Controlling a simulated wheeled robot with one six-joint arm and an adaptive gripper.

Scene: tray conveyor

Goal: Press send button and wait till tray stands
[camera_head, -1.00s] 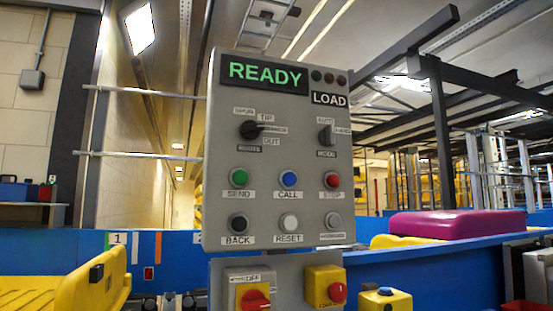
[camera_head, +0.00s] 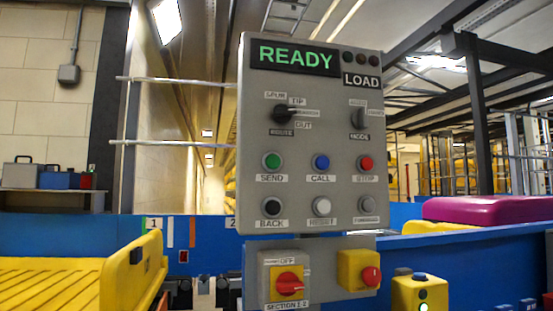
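The grey control panel (camera_head: 310,190) stands upright near the middle of the head view. Its green SEND button (camera_head: 272,161) is at the left of the upper button row, beside the blue CALL button (camera_head: 321,162) and the red STOP button (camera_head: 366,163). The display (camera_head: 295,57) reads READY in green, with a LOAD label to its right. A yellow ribbed tray (camera_head: 75,280) shows at the lower left, partly cut off by the frame edge. My gripper is not in this view.
Below the panel are a red rotary switch (camera_head: 288,284) on yellow and a red knob (camera_head: 370,276) on a yellow box. A small yellow box (camera_head: 420,293) with a lit lamp stands to the right. Blue conveyor walls (camera_head: 460,255) run behind, with a purple item (camera_head: 490,209) at right.

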